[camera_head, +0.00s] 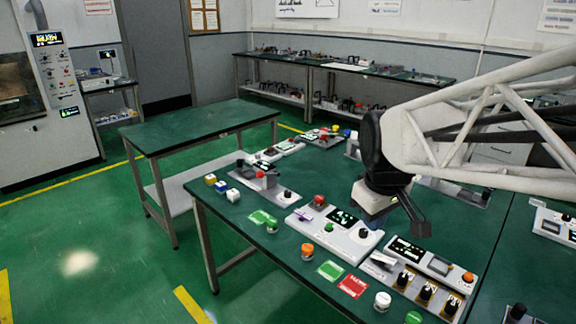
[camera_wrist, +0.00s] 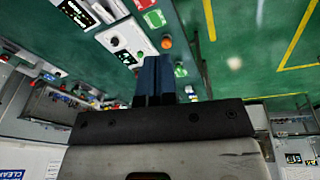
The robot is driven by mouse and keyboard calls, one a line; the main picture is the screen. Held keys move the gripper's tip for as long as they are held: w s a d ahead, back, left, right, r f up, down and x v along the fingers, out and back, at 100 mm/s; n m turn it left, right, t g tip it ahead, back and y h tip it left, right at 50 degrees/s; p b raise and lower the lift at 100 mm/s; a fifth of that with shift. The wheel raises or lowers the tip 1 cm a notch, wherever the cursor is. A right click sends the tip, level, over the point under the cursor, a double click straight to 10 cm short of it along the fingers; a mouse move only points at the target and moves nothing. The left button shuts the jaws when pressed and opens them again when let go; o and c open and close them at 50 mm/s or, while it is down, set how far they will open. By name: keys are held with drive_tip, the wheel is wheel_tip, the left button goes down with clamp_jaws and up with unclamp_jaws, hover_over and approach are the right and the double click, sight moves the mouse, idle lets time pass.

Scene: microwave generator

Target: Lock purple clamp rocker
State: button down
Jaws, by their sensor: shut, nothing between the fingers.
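A small purple rocker (camera_head: 303,215) sits at the left end of a white control panel (camera_head: 345,246) on the green table; whether it is tipped up or down is too small to tell. My gripper (camera_head: 420,230) is shut and empty, above the table to the right of that panel and well apart from the rocker. Its dark fingers also show closed together in the wrist view (camera_wrist: 153,78). I cannot make out the rocker in the wrist view.
The same panel carries a red button (camera_head: 319,200), a green knob (camera_head: 328,227) and a black knob (camera_head: 362,233). Another panel with several black knobs (camera_head: 425,291) stands in front. Loose items, including an orange button (camera_head: 307,251) and a red card (camera_head: 353,286), line the table's front edge.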

drive_tip(key=w+a+n, duration=0.3)
drive_tip(key=w+n, duration=0.3)
drive_tip(key=w, duration=0.7)
drive_tip(key=n+g, duration=0.2)
drive_tip(key=n, duration=1.3)
hover_over(303, 215)
drive_tip(key=w+a, duration=0.2)
drive_tip(key=a, duration=0.1)
wheel_tip(303, 215, down, 16)
drive_tip(key=shift+w+a+f, duration=0.15)
drive_tip(key=shift+w+a, duration=0.05)
drive_tip(key=shift+w, duration=0.1)
drive_tip(key=shift+f, duration=0.1)
wheel_tip(303, 215, down, 14)
drive_tip(key=shift+r, duration=0.1)
